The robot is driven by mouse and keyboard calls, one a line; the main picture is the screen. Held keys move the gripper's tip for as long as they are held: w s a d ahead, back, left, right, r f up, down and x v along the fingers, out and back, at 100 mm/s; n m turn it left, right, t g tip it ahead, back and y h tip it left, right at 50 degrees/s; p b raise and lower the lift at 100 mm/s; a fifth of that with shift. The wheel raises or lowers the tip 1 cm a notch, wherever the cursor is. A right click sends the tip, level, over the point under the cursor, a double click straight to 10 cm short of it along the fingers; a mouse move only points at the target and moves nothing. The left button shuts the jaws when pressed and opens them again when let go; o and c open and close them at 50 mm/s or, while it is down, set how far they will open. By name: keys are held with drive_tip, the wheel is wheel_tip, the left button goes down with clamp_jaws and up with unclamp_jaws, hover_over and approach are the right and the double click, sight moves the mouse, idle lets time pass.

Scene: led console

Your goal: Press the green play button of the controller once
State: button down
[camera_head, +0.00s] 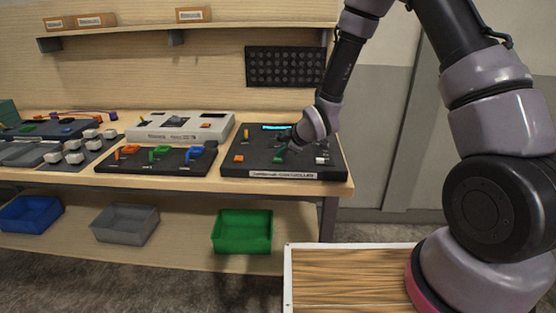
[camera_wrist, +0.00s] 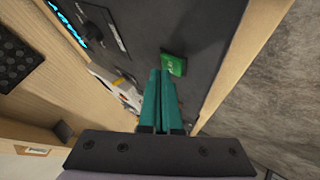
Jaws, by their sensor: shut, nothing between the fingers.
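The controller (camera_head: 228,170) is a black sloped panel at the right end of the bench, with a lit blue display (camera_head: 273,127) at its back. The green play button (camera_wrist: 174,64) is a square with a pale mark, seen just beyond my fingertips in the wrist view. My gripper (camera_wrist: 160,73) has its two teal fingers shut together and empty, pointing at the panel close to the button. I cannot tell whether the tips touch it. In the head view my gripper (camera_head: 283,148) hangs low over the panel's middle and partly covers it.
An orange button (camera_head: 239,158) and a white switch (camera_head: 321,160) are on the same panel. A black dial (camera_wrist: 97,28) shows in the wrist view. A panel with coloured handles (camera_head: 158,160) and a white console (camera_head: 180,126) stand to the left. Bins sit below.

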sight(281, 160)
drive_tip(key=shift+f, duration=0.4)
idle(0.8)
drive_tip(key=shift+r, duration=0.85)
drive_tip(key=shift+r, duration=2.5)
